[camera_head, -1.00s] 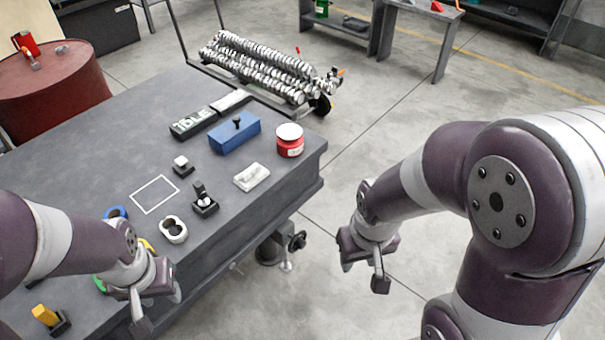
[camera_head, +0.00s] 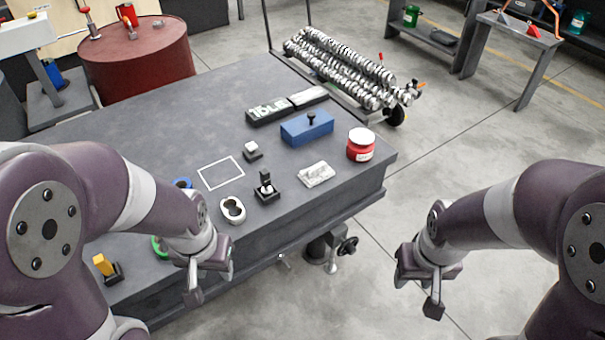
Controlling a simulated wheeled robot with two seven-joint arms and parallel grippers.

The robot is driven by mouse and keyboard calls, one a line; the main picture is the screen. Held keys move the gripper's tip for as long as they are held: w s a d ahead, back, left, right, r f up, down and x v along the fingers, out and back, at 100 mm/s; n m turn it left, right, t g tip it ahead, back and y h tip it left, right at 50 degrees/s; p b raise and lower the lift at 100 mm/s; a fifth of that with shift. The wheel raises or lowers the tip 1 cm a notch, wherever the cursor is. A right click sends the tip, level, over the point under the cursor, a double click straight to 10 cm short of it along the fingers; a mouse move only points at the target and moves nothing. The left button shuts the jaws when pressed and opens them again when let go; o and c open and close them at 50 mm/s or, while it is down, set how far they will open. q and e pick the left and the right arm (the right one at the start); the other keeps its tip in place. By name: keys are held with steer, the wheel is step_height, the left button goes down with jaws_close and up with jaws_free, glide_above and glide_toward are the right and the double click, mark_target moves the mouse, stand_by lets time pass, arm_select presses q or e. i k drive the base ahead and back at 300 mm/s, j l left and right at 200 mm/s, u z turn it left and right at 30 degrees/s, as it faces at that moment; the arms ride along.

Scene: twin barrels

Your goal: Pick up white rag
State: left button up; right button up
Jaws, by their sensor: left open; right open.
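The white rag (camera_head: 316,174) lies folded and crumpled on the dark grey workbench (camera_head: 150,118), near its front right edge. It is in front of the blue box and left of the red jar. My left gripper (camera_head: 209,281) is open and empty, in front of the bench's front edge, to the left of and nearer than the rag. My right gripper (camera_head: 422,290) is open and empty over the floor, off the bench, to the right of and nearer than the rag. Nothing covers the rag.
Near the rag stand a red jar (camera_head: 361,145), a blue box (camera_head: 307,128), a black block with a white knob (camera_head: 266,190) and a white two-hole piece (camera_head: 232,211). A vise (camera_head: 330,246) juts from the bench front. A red barrel (camera_head: 140,62) stands behind.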

mark_target(315, 175)
steer(key=u, duration=0.4)
steer(key=j+u, duration=0.15)
steer(key=u, duration=0.7)
steer(key=z, duration=1.35)
steer(key=i+u, duration=0.1)
steer(key=u, duration=1.55)
steer(key=l+u, duration=0.9)
steer(key=k+l+u, duration=0.2)
steer(key=l+u, duration=0.25)
steer(key=k+l+u, duration=0.2)
steer(key=l+u, duration=0.2)
steer(key=k+l+u, duration=0.1)
steer(key=k+l, duration=0.4)
steer(key=l, duration=0.2)
steer(key=k+l+u, duration=0.1)
steer(key=k+l, duration=0.45)
